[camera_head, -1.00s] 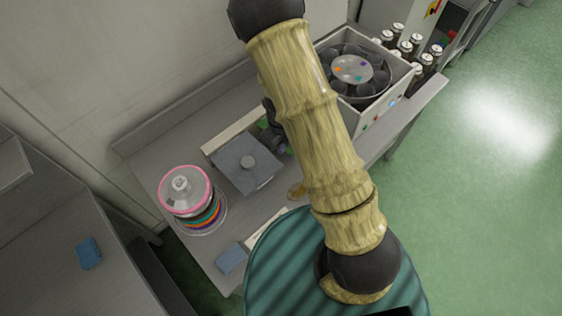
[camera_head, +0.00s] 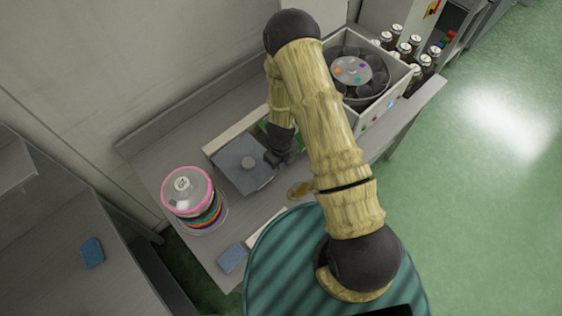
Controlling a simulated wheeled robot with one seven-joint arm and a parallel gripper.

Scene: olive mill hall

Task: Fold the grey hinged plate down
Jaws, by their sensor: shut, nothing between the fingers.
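A green part (camera_head: 267,127) shows behind my wrist, mostly hidden by my arm.
A stack of coloured rings under a clear, pink-rimmed lid (camera_head: 187,192) stands left of the plate. A centrifuge-like box (camera_head: 393,97) and several bottles (camera_head: 407,49) are at upper right. A blue sponge (camera_head: 232,259) lies at the bench's front. A tan oval item (camera_head: 301,188) lies nearby.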

